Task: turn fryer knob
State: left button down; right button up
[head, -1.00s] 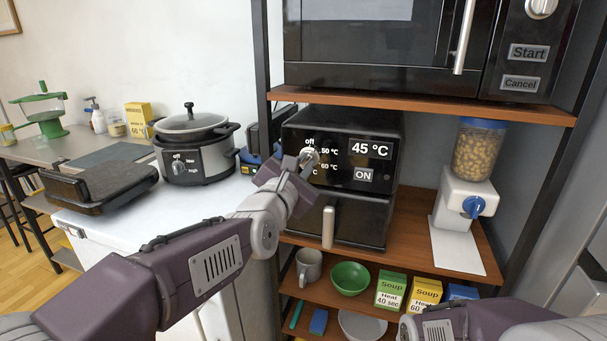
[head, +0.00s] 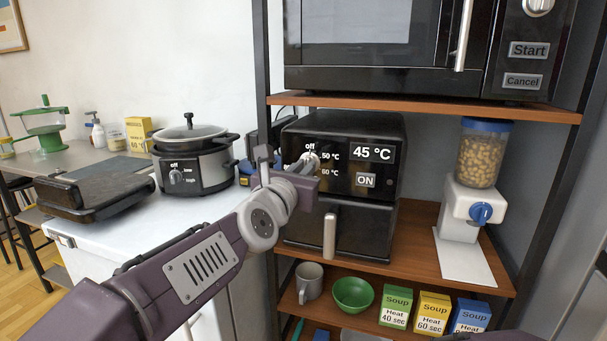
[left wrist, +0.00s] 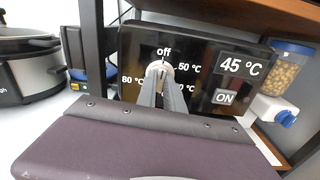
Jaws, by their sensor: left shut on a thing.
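The black fryer (head: 360,225) stands on the middle wooden shelf. Its light-coloured knob (head: 312,161) is on the front panel, with "off" above it and temperature marks around it. The knob also shows in the left wrist view (left wrist: 157,69). The fryer's display (head: 372,152) reads 45 °C, with an ON label (head: 366,180) below. My left gripper (head: 307,168) is at the panel, its grey fingers shut on the knob; the fingers hide part of it and the marks below. The knob's exact setting is hard to tell. My right gripper is out of view.
A microwave (head: 400,45) sits on the shelf above. A nut dispenser (head: 470,205) stands right of the fryer. The fryer's drawer handle (head: 330,236) sticks out below the panel. A slow cooker (head: 193,165) stands on the white counter at left.

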pick_arm(q)
jog(key=c, duration=1.4)
grip_release()
jog(key=shift+n, duration=0.3)
jog(key=shift+c, duration=0.2)
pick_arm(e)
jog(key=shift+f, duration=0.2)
pick_arm(q)
jog(key=shift+s, duration=0.1)
jog(key=shift+v, duration=0.9)
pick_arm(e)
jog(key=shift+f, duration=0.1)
pick_arm(q)
jog(key=v, duration=0.6)
jog(key=shift+p, duration=0.3)
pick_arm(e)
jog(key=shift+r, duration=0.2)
